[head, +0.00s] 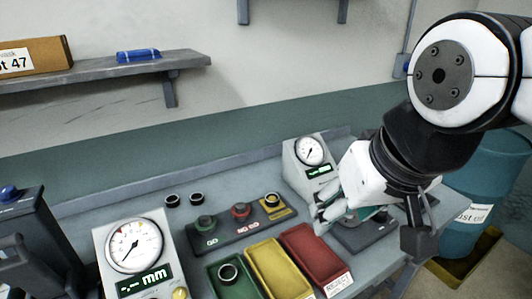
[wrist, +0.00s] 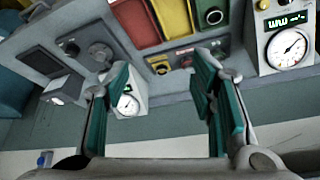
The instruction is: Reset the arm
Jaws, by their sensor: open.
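My arm reaches in from the right of the head view, bent down over the right part of the bench (head: 130,197). My gripper (head: 328,212) is in front of the right dial gauge (head: 310,152) and above the bench top. In the wrist view my gripper (wrist: 161,66) has its two green-padded fingers spread wide, with nothing between them. The right gauge also shows between the fingers in the wrist view (wrist: 127,104). Part of a dark fixture (head: 362,238) shows below my gripper, partly hidden by it.
Green (head: 226,292), yellow (head: 277,270) and red (head: 316,258) trays line the front; a dark ring (head: 228,272) lies in the green one. Behind stand a gauge block (head: 240,226) and two loose rings (head: 172,200). A large dial gauge (head: 135,246) stands left, a teal drum (head: 490,190) right.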

